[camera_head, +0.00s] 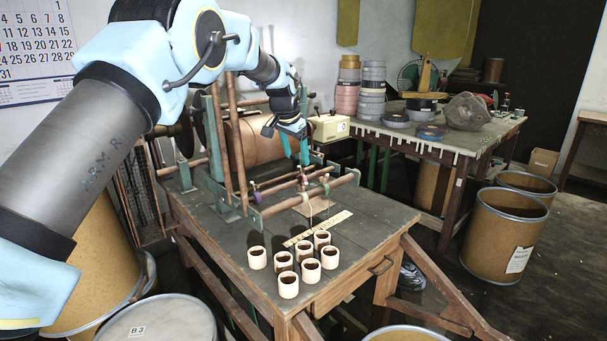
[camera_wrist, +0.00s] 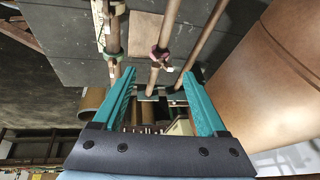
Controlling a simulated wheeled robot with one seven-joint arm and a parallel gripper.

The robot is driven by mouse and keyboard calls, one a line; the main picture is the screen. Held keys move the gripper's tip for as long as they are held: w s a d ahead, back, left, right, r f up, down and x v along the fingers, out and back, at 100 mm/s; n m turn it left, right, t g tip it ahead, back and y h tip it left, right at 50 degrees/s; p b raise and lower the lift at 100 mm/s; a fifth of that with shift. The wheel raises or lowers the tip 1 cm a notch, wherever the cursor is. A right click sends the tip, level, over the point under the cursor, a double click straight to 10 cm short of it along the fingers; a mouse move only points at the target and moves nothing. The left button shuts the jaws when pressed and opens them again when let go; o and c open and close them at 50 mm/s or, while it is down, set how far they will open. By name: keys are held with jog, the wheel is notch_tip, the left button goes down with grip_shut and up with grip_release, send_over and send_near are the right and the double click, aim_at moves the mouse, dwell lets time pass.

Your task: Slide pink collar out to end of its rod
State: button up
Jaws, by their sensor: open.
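The pink collar (camera_wrist: 160,54) sits around the middle rod (camera_wrist: 172,32) in the wrist view, just beyond the fingertips and between their lines. In the head view the pink collar (camera_head: 302,182) is small, on the rods at the front of the winding frame. My gripper (camera_head: 296,152) is open and empty, pointing down above the rods. In the wrist view its teal fingers (camera_wrist: 160,76) stand apart, with the collar not visibly touched. How far the collar is from the rod's end is hard to tell.
A green collar (camera_wrist: 114,57) is on the neighbouring rod. A purple collar (camera_head: 257,197) is on another rod. Several pale rings (camera_head: 289,284) stand on the table's front, near a yellow ruler (camera_head: 318,229).

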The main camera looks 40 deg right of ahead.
aim_at(301, 176)
jog(key=p+x, duration=0.3)
jog(key=x, duration=0.7)
grip_shut()
dwell(0.4)
jog(key=shift+s, duration=0.1)
dwell(0.8)
